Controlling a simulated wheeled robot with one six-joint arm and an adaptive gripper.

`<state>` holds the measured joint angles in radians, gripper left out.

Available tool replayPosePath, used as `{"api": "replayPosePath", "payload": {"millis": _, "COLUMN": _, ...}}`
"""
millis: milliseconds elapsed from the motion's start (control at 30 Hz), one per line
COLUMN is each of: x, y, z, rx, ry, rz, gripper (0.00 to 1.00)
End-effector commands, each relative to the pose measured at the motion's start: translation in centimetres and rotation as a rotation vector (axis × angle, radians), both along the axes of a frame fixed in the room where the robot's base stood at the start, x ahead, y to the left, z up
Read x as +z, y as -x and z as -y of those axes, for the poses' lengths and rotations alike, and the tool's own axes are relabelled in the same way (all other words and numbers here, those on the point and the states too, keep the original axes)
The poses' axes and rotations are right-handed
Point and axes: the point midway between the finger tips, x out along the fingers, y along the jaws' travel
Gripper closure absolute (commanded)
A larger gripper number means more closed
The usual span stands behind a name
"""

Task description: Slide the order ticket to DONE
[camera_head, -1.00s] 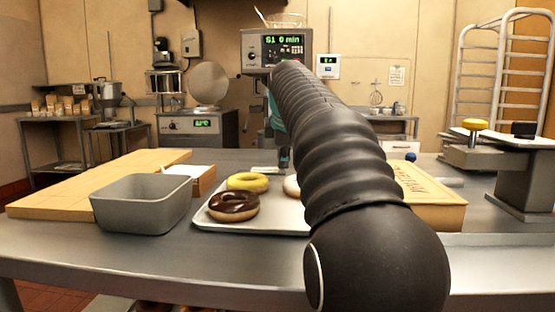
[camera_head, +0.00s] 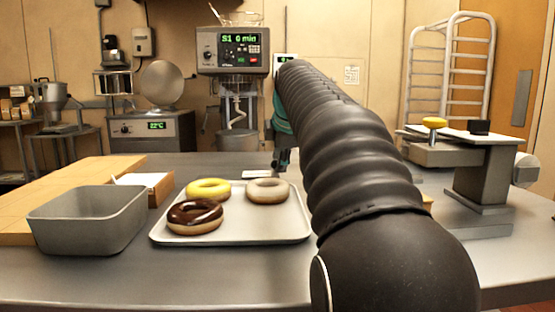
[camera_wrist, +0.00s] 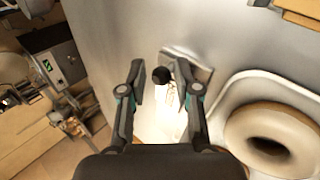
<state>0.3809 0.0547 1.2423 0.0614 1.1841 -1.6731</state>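In the wrist view, my gripper (camera_wrist: 161,83) has its two fingers apart. A dark round knob (camera_wrist: 164,75) shows between the fingertips, and I cannot tell whether they touch it. A bright white patch (camera_wrist: 158,118), perhaps the order ticket, lies below the knob, partly hidden by the gripper. A grey flat plate (camera_wrist: 190,63) lies by the right finger. In the head view, my gripper (camera_head: 282,168) is low over the table's far side, and a small pale flat piece (camera_head: 258,175) lies beside it. No DONE marking is readable.
A white tray (camera_head: 233,237) holds a yellow, a chocolate and a pale doughnut (camera_head: 268,190); the pale one is right of my gripper in the wrist view. A grey bin (camera_head: 88,222) stands left. A grey press-like stand (camera_head: 482,178) stands right. My arm hides the middle right.

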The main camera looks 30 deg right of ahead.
Motion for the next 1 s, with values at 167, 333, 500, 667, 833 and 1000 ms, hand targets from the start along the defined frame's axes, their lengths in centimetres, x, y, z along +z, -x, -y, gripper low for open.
{"api": "replayPosePath", "payload": {"millis": 167, "x": -0.1, "y": -0.1, "z": -0.4, "rx": 0.008, "ry": -0.002, "rz": -0.001, "gripper": 0.67}}
{"api": "replayPosePath", "payload": {"millis": 333, "x": 0.4, "y": 0.2, "z": -0.6, "rx": 0.008, "ry": -0.003, "rz": 0.0, "gripper": 0.67}}
{"api": "replayPosePath", "payload": {"millis": 500, "x": 2.3, "y": 1.6, "z": -0.9, "rx": 0.007, "ry": -0.002, "rz": 0.001, "gripper": 0.67}}
{"api": "replayPosePath", "payload": {"millis": 667, "x": 4.9, "y": 3.5, "z": -1.4, "rx": 0.005, "ry": -0.001, "rz": 0.002, "gripper": 0.67}}
{"api": "replayPosePath", "payload": {"millis": 833, "x": 7.3, "y": 5.3, "z": -1.9, "rx": 0.004, "ry": -0.002, "rz": 0.001, "gripper": 0.67}}
{"api": "replayPosePath", "payload": {"millis": 1000, "x": 8.9, "y": 6.5, "z": -2.2, "rx": 0.004, "ry": -0.002, "rz": 0.001, "gripper": 0.67}}
